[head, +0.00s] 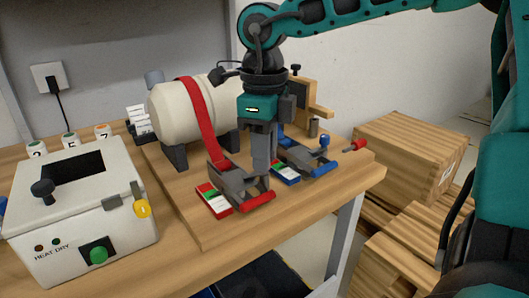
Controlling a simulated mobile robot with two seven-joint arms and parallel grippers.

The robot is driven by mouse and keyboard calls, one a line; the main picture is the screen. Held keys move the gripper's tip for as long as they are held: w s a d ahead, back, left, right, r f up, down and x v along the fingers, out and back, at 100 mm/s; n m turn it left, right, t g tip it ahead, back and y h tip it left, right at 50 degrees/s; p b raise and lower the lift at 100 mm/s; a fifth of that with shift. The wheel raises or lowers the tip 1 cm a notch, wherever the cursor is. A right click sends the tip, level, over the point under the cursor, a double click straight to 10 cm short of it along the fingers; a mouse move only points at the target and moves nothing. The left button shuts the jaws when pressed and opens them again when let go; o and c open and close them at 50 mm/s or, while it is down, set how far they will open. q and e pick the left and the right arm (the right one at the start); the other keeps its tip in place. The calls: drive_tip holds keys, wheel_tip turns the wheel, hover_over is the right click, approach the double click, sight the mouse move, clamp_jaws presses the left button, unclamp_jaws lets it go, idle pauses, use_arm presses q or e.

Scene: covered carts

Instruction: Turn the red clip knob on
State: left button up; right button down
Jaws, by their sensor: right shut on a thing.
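The red clip (232,184) is a grey clip with a red front bar on the wooden board, beside a red-and-green label and at the lower end of a red strap (205,120). My right gripper (262,168) points straight down over the clip's right part, with its fingers close together. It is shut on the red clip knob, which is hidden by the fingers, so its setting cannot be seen. My left gripper is out of view.
A white drum (170,112) on dark supports stands behind the red clip. A HEAT DRY box (70,225) with knobs and a green button is at left. A small red-ended part (359,146) is at the board's right edge. Wooden crates (405,150) stand right.

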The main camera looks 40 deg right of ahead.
drive_tip(key=shift+n, duration=0.6)
drive_tip(key=c, duration=1)
unclamp_jaws()
wheel_tip(320, 180, up, 13)
drive_tip(key=p, duration=0.2)
drive_tip(key=shift+p, duration=0.35)
